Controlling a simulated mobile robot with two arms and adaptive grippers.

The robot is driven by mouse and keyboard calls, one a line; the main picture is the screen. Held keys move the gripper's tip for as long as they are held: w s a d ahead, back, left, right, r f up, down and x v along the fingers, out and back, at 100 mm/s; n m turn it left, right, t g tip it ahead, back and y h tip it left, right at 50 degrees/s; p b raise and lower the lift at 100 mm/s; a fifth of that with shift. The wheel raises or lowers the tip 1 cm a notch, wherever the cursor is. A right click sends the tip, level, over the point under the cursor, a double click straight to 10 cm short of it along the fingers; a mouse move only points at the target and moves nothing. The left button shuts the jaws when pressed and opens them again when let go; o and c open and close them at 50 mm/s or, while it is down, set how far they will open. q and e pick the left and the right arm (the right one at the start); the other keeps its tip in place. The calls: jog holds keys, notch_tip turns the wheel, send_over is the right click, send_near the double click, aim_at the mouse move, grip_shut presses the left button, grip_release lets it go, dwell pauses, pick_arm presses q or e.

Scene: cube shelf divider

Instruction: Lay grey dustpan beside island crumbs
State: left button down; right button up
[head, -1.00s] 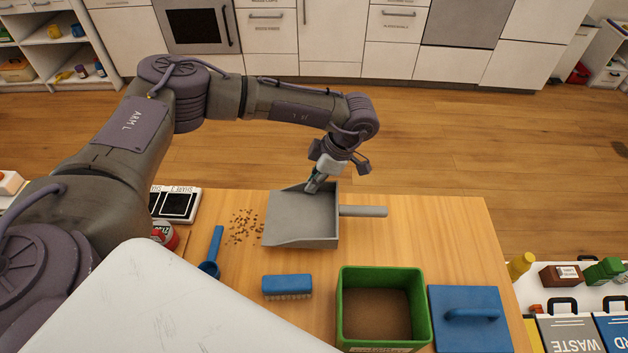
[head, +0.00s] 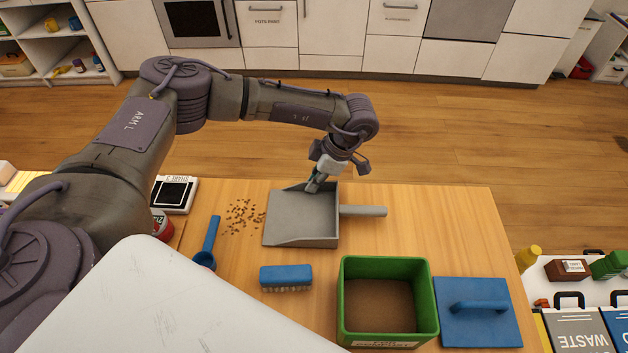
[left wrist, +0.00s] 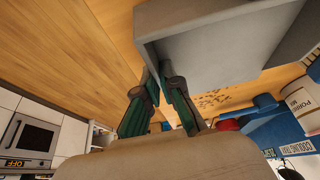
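The grey dustpan (head: 300,219) is at the far side of the island top (head: 455,225), its open mouth to the left and its handle (head: 363,211) to the right. The brown crumbs (head: 243,216) lie just left of its mouth. My left gripper (head: 314,186) is at the pan's back wall, with its green fingers on either side of the wall in the left wrist view (left wrist: 160,88). It is shut on the dustpan. I cannot tell whether the pan touches the wood. My right gripper is not in view.
A blue scoop (head: 208,244) lies left of the crumbs and a blue brush (head: 286,278) in front. A green bin (head: 434,310) and a blue lid (head: 480,325) stand at the front right. The wood right of the handle is clear.

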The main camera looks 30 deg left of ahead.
pick_arm(q)
jog(key=shift+f, duration=0.35)
jog(key=c, duration=1.2)
grip_release()
jog(key=shift+c, duration=0.2)
jog(key=v, duration=1.2)
